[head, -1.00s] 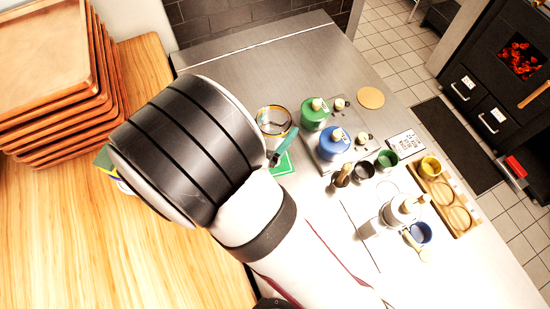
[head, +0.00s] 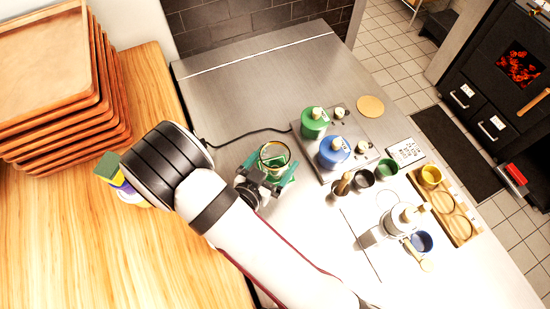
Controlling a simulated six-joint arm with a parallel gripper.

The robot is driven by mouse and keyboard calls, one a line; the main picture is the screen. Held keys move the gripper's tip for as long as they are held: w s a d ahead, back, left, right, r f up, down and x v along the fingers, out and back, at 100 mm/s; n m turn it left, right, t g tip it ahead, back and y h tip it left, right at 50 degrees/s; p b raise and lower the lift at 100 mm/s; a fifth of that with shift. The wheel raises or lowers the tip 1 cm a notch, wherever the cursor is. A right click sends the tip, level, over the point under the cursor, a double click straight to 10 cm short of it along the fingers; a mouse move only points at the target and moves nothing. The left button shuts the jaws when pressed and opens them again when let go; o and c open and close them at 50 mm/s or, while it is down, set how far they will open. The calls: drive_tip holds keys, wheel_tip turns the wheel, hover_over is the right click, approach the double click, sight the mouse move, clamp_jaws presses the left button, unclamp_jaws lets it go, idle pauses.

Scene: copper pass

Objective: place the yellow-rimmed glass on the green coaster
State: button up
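The clear glass with the yellow rim (head: 274,147) stands out near the middle of the head view. My gripper (head: 269,168) reaches it from the lower left, with one teal finger on each side, close against its walls; it looks shut on the glass. The green coaster (head: 267,171) shows as green through and around the lower part of the glass, mostly hidden. The glass overlaps the coaster in this view. I cannot tell whether its base touches the coaster or is a little above it.
A green canister (head: 314,122) and a blue canister (head: 334,153) stand to the right on a metal plate. A wooden tray (head: 443,203) holds a yellow cup. Stacked wooden trays (head: 62,85) are at left. The back counter (head: 255,85) is clear.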

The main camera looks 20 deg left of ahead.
sight(267, 168)
drive_tip(key=shift+r, duration=0.1)
drive_tip(key=s+r, duration=0.2)
drive_tip(key=s, duration=0.1)
drive_tip(key=shift+a, duration=0.3)
wheel_tip(267, 168, up, 6)
drive_tip(key=shift+w, duration=0.1)
